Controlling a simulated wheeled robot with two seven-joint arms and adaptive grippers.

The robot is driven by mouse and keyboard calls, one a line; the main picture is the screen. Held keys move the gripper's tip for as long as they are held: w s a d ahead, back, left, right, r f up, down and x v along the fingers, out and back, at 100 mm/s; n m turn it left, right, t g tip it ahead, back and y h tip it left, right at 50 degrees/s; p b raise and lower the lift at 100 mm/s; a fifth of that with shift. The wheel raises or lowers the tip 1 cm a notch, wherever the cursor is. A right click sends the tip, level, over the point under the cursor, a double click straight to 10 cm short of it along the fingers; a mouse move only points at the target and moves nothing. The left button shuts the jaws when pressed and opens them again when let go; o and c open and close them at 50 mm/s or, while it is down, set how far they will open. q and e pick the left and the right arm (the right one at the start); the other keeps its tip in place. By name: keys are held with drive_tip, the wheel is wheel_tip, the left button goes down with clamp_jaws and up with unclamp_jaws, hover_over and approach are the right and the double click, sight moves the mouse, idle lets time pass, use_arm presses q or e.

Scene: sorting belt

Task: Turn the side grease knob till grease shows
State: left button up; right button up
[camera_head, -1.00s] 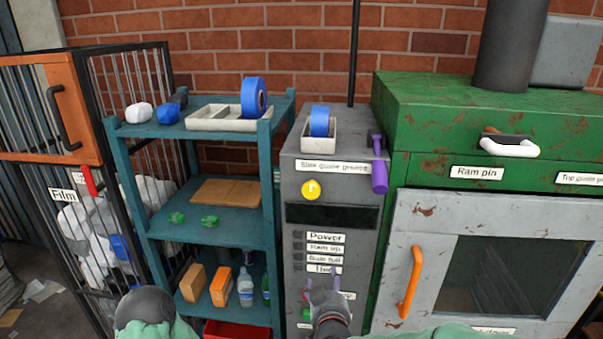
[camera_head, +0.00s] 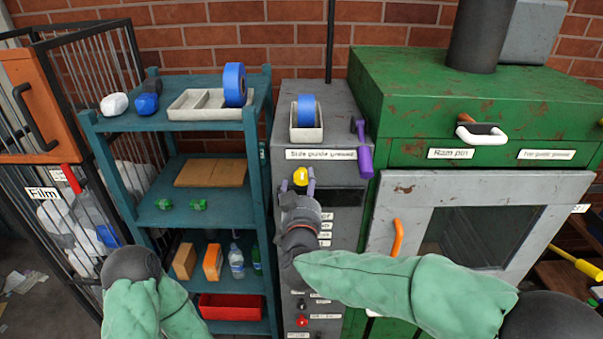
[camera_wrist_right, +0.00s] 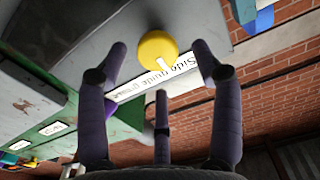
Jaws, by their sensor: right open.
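The yellow round knob (camera_head: 301,177) sits on the front of the grey control cabinet (camera_head: 345,128), just below the "Side guide greased" label (camera_head: 321,154). It also shows in the right wrist view (camera_wrist_right: 157,50), with a pale mark on its face. My right gripper (camera_head: 297,187) is right in front of the knob. In the wrist view its purple fingers (camera_wrist_right: 160,75) are spread open around the knob's sides, with no contact visible. No grease is visible. My left arm shows at the lower left in the head view; its gripper fingers cannot be made out.
A purple lever (camera_head: 363,150) hangs on the cabinet's right side. A green machine (camera_head: 470,100) with an orange door handle (camera_head: 397,240) stands to the right. A teal shelf (camera_head: 165,215) stands to the left, with a red bin (camera_head: 230,307) low down.

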sight(303, 178)
drive_tip(key=shift+w+p, duration=0.4)
drive_tip(key=shift+w, duration=1.8)
drive_tip(key=shift+d+r, duration=0.1)
drive_tip(key=c, duration=1.1)
